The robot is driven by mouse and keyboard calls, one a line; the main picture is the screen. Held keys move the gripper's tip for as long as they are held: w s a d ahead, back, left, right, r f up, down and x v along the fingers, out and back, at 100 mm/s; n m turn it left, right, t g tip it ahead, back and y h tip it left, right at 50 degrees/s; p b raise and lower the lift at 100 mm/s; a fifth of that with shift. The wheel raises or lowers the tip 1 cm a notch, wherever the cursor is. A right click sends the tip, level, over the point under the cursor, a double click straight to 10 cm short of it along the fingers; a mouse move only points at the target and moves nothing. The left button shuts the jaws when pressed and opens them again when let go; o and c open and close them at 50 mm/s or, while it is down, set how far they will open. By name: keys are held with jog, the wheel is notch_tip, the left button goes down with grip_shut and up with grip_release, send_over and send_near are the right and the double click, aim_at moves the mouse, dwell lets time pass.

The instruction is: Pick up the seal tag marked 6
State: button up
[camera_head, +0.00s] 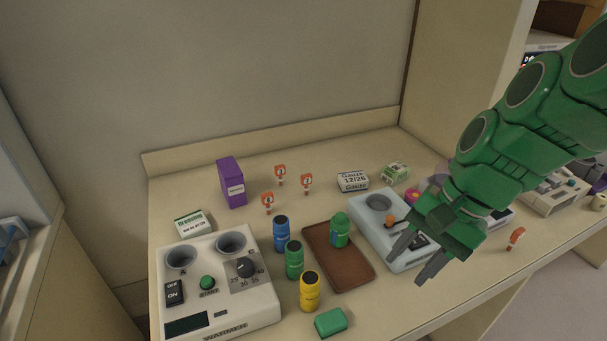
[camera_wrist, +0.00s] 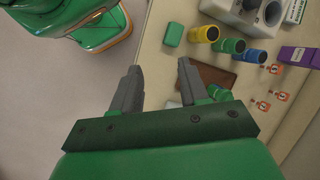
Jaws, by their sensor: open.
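Several small orange-red and white seal tags stand on the counter. Three are grouped behind the bottles in the head view: a back one (camera_head: 280,174), a right one (camera_head: 306,183) and a front one (camera_head: 268,201). Another tag (camera_head: 516,237) stands alone at the right, near the counter's front edge. My gripper (camera_head: 418,262) is open and empty, above the counter's front edge and left of the lone tag. The grouped tags also show at the right of the wrist view (camera_wrist: 268,87).
A warmer (camera_head: 215,300) stands front left, with blue, green and yellow bottles (camera_head: 310,292) beside it. A brown tray (camera_head: 345,266) holds a green item. A grey device (camera_head: 365,222) stands beside my gripper. A purple box (camera_head: 231,182) and gauze box (camera_head: 353,181) stand behind.

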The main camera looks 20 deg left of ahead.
jog(key=w+a+r+m+g+y, duration=0.1)
jog(key=w+a+m+y, duration=0.35)
jog(key=w+a, duration=1.05)
jog(key=m+y, duration=0.5)
jog(key=m, duration=0.2)
send_over(274, 214)
jog(key=w+d, duration=0.2)
jog(key=d, duration=0.5)
jog(key=shift+g+h, duration=0.25)
jog(key=shift+g, duration=0.15)
notch_tip(274, 214, down, 23)
jog(key=shift+r, duration=0.2)
jog(key=shift+r+x, duration=0.1)
jog(key=shift+x, duration=1.85)
jog(key=shift+r+x, duration=0.15)
jog(key=shift+x, duration=1.75)
jog(key=shift+a, duration=0.1)
jog(key=shift+c, duration=0.2)
jog(key=shift+f, duration=0.1)
grip_shut()
